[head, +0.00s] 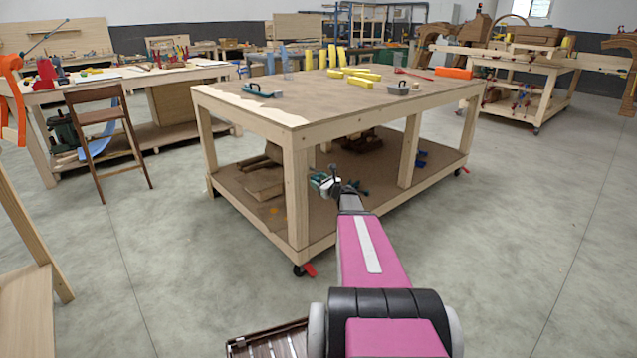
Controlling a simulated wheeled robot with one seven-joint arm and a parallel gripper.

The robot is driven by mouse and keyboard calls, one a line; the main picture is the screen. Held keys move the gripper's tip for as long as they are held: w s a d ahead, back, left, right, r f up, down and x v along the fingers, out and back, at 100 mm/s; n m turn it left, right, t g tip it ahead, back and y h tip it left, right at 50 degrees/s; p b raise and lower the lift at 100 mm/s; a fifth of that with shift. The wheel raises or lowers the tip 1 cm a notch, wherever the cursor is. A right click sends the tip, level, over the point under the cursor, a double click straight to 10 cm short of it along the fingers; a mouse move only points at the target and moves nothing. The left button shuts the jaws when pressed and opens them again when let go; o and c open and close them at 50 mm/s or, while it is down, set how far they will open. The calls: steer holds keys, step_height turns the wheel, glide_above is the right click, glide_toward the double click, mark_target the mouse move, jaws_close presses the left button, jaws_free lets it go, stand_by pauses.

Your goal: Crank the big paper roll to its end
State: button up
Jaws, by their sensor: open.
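I cannot make out a big paper roll or its crank in the head view.
The wheeled workbench carries yellow blocks (360,75), an orange block (453,73) and small tools. A wooden stool (103,118) stands left by another bench (160,80). A wooden frame (35,235) is at the near left. The right floor is clear.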

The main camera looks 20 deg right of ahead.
steer(key=shift+w+a, duration=0.15)
steer(key=shift+w, duration=0.2)
steer(key=c, duration=0.9)
steer(key=shift+f, duration=0.1)
